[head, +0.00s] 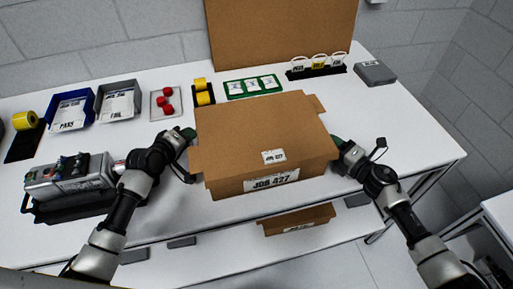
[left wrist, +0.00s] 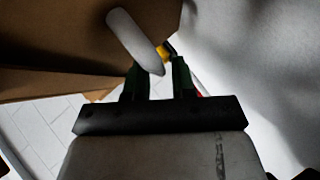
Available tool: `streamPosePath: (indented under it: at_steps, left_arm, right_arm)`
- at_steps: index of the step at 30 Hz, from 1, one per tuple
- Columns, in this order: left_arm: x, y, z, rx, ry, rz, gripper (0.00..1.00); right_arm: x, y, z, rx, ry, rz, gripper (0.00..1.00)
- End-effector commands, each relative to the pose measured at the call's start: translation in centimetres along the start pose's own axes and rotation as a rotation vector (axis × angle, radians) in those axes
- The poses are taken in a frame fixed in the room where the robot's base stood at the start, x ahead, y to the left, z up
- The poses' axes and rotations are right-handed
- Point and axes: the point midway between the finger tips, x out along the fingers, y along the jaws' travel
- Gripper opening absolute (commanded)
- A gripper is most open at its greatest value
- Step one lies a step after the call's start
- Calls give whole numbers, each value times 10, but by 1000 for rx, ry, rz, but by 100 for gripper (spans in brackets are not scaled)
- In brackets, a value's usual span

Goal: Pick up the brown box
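The brown box (head: 255,145) is in the middle of the head view, with closed top flaps and "JDB 427" labels on its top and front. It looks level over the white table; I cannot tell whether it touches the top. My left gripper (head: 188,155) is at the box's left side. In the left wrist view its green-tipped fingers (left wrist: 160,80) stand apart, and a brown box wall (left wrist: 60,65) fills the left side. My right gripper (head: 340,150) is at the box's right side. Its fingertips are partly hidden by the box, so its opening is unclear.
A grey device (head: 70,180) stands on the table left of my left arm. Blue (head: 70,110) and grey trays (head: 118,100), red buttons (head: 165,102) and a green card holder (head: 253,86) line the back. Another brown box (head: 297,219) lies lower down.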

Motion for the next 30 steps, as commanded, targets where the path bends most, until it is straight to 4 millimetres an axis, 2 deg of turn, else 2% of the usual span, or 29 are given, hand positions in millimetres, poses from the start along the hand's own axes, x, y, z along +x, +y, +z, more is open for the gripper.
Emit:
streamPosePath:
  at_steps: [2,7,10,23,30]
  left_arm:
    - [0,0,0,0,0,0,25]
    - [0,0,0,0,0,0,0]
    - [0,0,0,0,0,0,0]
    - [-1,2,-1,0,1,1,0]
    - [-7,13,-7,0,2,1,0]
  right_arm:
    - [0,0,0,0,0,0,43]
    - [0,0,0,0,0,0,17]
    - [0,0,0,0,0,0,1]
    - [0,2,1,-1,-1,1,0]
    - [-2,16,4,-2,-1,1,0]
